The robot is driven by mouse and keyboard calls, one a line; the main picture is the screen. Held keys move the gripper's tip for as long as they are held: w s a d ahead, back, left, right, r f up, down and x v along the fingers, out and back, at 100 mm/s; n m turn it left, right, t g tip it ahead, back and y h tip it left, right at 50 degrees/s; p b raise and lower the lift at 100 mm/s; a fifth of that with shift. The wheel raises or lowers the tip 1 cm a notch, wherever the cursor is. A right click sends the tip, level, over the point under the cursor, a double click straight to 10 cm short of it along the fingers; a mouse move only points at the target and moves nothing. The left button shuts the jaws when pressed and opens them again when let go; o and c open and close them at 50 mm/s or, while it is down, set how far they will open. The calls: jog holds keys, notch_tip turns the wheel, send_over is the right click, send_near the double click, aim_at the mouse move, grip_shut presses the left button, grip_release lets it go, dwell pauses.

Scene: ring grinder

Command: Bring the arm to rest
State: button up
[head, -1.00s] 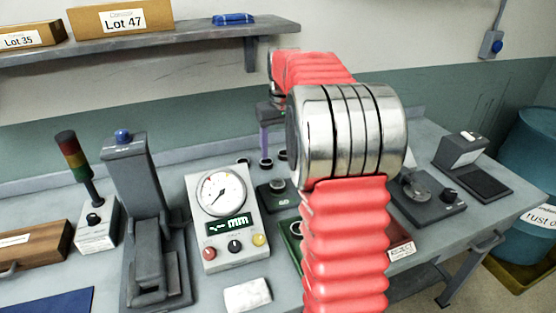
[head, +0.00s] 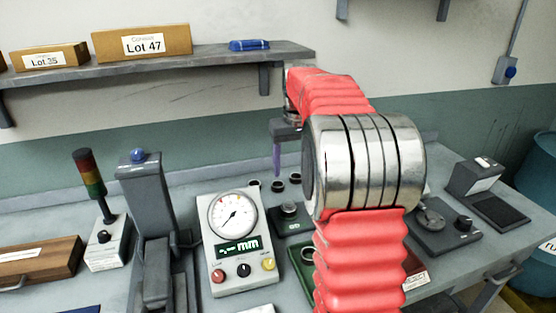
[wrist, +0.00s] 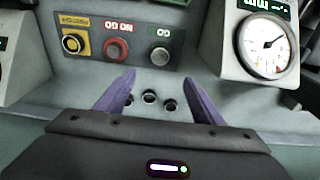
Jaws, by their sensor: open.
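My gripper is open, with its purple fingers apart and nothing between them in the wrist view (wrist: 158,77). In the head view my gripper (head: 277,160) points down above the back of the bench, and only one finger shows clearly. My red-sleeved arm with its bright metal joint stands in front and hides part of the bench. Several small dark rings (head: 278,186) sit on the bench below the gripper. In the wrist view rings (wrist: 149,97) appear between the fingers, farther off and not touched.
The dial gauge (head: 233,215) stands left of my arm, beside a grey press (head: 140,190) and a signal lamp (head: 89,175). A shelf (head: 200,62) with boxes runs along the wall. A grey device (head: 475,178) stands at the right. A button panel (wrist: 115,40) shows in the wrist view.

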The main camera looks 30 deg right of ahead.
jog(key=shift+a, duration=0.1)
jog(key=s+a+r+n+t, duration=0.1)
jog(key=s+a+r, duration=0.1)
jog(key=s+a, duration=0.45)
jog(key=s+a+r+t, duration=0.15)
jog(key=s+a, duration=0.25)
jog(key=a, duration=0.6)
jog(key=s+a+f+n+t, duration=0.1)
jog(key=s+a+f, duration=0.2)
jog(key=s+a, duration=0.2)
jog(key=s+a+f+n, duration=0.1)
jog(key=s+a+f, duration=0.2)
jog(key=s+a, duration=0.3)
jog(key=shift+s+t, duration=0.35)
jog(key=shift+s, duration=2)
jog(key=shift+c, duration=0.3)
